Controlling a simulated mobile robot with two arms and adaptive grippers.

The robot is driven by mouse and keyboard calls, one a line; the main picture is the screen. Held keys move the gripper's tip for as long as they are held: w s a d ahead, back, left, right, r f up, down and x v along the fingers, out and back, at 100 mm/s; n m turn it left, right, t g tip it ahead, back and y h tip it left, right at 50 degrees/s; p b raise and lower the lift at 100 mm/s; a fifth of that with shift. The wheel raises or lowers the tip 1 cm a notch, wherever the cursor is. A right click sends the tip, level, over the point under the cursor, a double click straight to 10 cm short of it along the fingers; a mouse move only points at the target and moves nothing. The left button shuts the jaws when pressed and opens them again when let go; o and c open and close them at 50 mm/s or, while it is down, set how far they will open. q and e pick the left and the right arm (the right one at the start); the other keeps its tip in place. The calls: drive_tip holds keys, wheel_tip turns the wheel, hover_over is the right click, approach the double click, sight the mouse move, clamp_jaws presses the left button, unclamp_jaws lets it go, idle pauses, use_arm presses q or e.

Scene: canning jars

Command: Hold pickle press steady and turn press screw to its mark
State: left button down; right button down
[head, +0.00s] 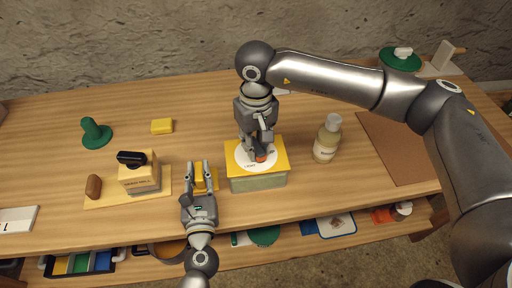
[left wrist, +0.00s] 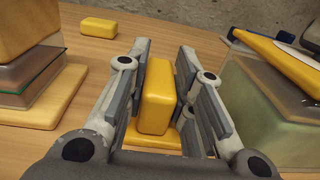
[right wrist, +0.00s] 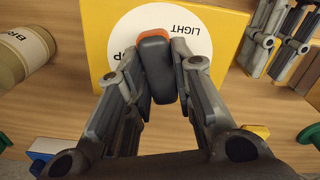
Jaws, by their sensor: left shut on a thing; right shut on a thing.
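The pickle press has a yellow lid (head: 276,150) over a translucent green box (head: 258,183). A white dial on the lid (right wrist: 187,25) reads "LIGHT"; other lettering is partly covered. The press screw is a dark knob with an orange end (right wrist: 155,62) over the dial. The orange end lies between "LIGHT" and a partly hidden word ending in "P". My right gripper (head: 261,149) is shut on the knob from above. My left gripper (head: 200,168) is shut on an upright yellow block (left wrist: 155,97) on a yellow base left of the box. Whether that base joins the press is unclear.
A bottle (head: 327,140) stands close right of the press. A black-handled press-like block (head: 140,175) sits on a board at left. A yellow block (head: 162,126) and a green knobbed piece (head: 95,133) lie behind. A brown mat (head: 398,145) lies right. The back middle is clear.

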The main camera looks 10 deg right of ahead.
sight(256, 145)
drive_tip(key=n, duration=0.4)
drive_tip(key=n, duration=0.4)
drive_tip(key=shift+n, duration=0.3)
drive_tip(key=c, duration=1.2)
unclamp_jaws()
drive_tip(key=shift+o, duration=0.2)
wheel_tip(256, 145, up, 12)
